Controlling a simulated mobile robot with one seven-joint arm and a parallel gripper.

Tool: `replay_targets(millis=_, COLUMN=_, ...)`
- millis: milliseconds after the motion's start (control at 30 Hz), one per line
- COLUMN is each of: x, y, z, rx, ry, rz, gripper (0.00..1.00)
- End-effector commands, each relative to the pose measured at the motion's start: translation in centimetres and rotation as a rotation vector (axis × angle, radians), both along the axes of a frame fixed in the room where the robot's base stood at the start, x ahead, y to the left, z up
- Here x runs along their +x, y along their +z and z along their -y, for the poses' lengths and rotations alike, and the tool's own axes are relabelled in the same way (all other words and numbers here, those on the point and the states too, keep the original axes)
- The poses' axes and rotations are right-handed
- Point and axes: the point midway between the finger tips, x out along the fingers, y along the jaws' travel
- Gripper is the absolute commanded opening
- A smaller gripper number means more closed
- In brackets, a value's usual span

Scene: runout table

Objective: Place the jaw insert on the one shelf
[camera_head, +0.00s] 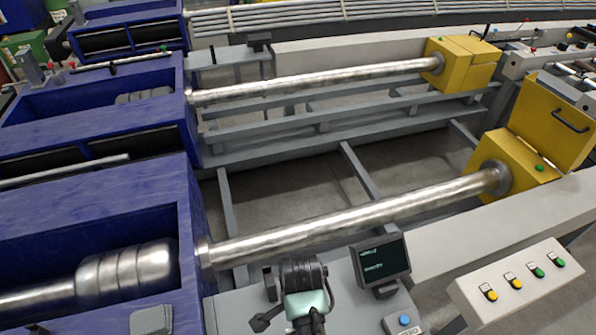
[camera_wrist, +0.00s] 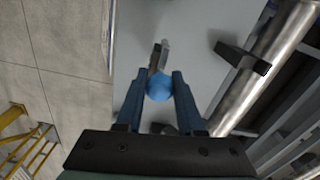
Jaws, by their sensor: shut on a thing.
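My gripper (camera_head: 302,272) is at the lower middle of the head view, over the grey surface in front of the near steel bar. In the wrist view, its two dark blue fingers (camera_wrist: 159,77) close on a rounded blue piece (camera_wrist: 158,87). A small grey and brown part (camera_wrist: 159,56) shows just beyond the blue piece; I cannot tell whether they are joined. I cannot tell whether the held piece is the jaw insert. A grey block (camera_head: 152,320) lies on the blue machine at lower left. No shelf is clearly recognisable in either view.
The near steel bar (camera_head: 350,220) runs from the blue machine (camera_head: 80,215) to a yellow box (camera_head: 505,165). A small screen (camera_head: 381,260) and a blue button (camera_head: 404,320) are right of my gripper. A black bracket (camera_wrist: 242,57) stands close by. A button panel (camera_head: 520,285) is at lower right.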

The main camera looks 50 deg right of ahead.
Motion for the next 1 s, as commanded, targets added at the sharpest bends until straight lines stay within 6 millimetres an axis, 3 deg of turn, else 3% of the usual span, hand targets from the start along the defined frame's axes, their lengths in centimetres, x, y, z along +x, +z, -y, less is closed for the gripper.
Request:
replay_targets(millis=500, x=0.1, y=-6.3, z=-0.1, rx=0.001, ry=0.0, rz=0.002, gripper=0.0)
replay_targets(millis=967, x=0.1, y=-7.2, z=0.0, rx=-0.001, ry=0.001, rz=0.003, gripper=0.0)
replay_targets(millis=1000, x=0.0, y=-7.2, z=0.0, rx=0.0, ry=0.001, rz=0.001, gripper=0.4)
